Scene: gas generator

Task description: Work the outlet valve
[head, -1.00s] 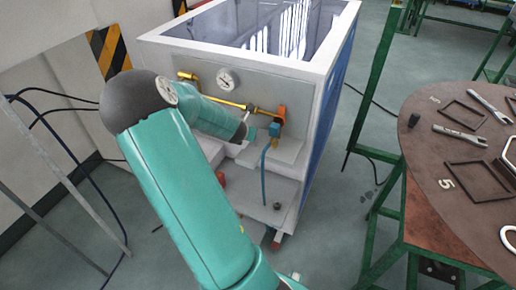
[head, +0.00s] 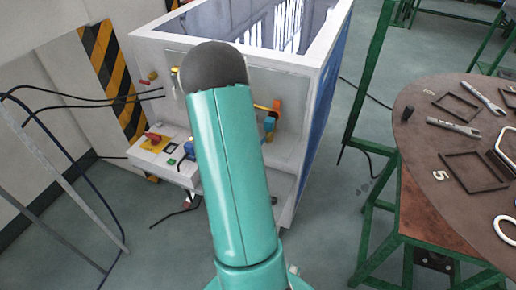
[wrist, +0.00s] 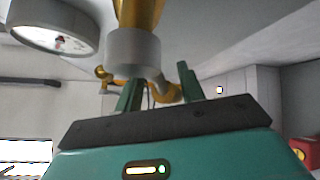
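In the head view an orange valve handle (head: 276,107) stands at the right end of the generator's front panel, with a blue fitting (head: 269,124) under it. My arm hides the gauge, most of the brass pipe and my gripper there. In the wrist view my gripper (wrist: 160,86) has its two green fingers apart. A brass pipe with a grey collar (wrist: 134,52) crosses close in front of them. A yellow-brass bent fitting (wrist: 167,93) shows between the fingers, seemingly beyond them. I cannot tell whether the fingers touch anything, or which fitting is the outlet valve.
A round gauge (wrist: 52,25) is close at the upper left of the wrist view. A red control on a yellow plate (head: 153,139) sits on the generator's lower left ledge. A round brown table (head: 440,160) with tools stands at the right. Black cables hang at the left.

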